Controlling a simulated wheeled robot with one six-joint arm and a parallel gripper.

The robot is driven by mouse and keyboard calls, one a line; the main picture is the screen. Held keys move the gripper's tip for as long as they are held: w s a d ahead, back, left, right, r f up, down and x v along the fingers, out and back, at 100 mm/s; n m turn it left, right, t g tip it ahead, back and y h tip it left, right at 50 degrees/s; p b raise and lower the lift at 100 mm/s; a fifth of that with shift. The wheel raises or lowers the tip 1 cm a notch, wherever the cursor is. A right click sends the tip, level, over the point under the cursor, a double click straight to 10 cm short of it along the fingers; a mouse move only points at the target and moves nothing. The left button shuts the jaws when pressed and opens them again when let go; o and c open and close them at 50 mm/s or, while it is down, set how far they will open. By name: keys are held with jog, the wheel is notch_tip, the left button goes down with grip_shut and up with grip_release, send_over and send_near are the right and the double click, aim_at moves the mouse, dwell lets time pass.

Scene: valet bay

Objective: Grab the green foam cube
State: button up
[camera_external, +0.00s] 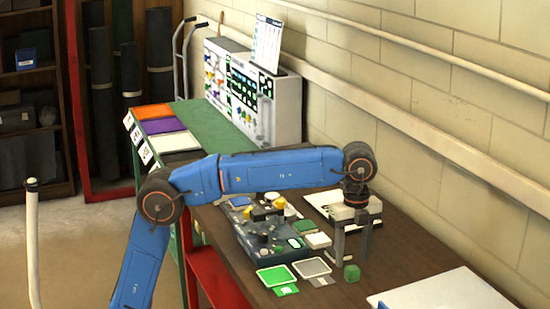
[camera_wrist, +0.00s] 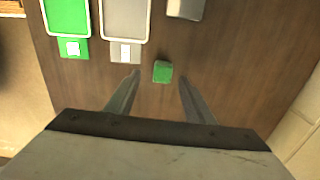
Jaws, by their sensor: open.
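The exact gap between fingertips and table cannot be told.
A green tray (camera_external: 277,275) and a grey tray (camera_external: 312,267) lie left of the cube. A white block (camera_external: 318,240) and a cluttered dark bin (camera_external: 262,243) stand behind them. A white board (camera_external: 440,292) lies at the right. The wall (camera_external: 450,130) runs behind the table.

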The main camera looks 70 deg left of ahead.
aim_at(353, 268)
jog(key=shift+w+f, duration=0.15)
jog(key=shift+f, duration=1.2)
jog(key=shift+w+f, duration=0.1)
jog(key=shift+f, duration=1.2)
jog(key=c, duration=1.1)
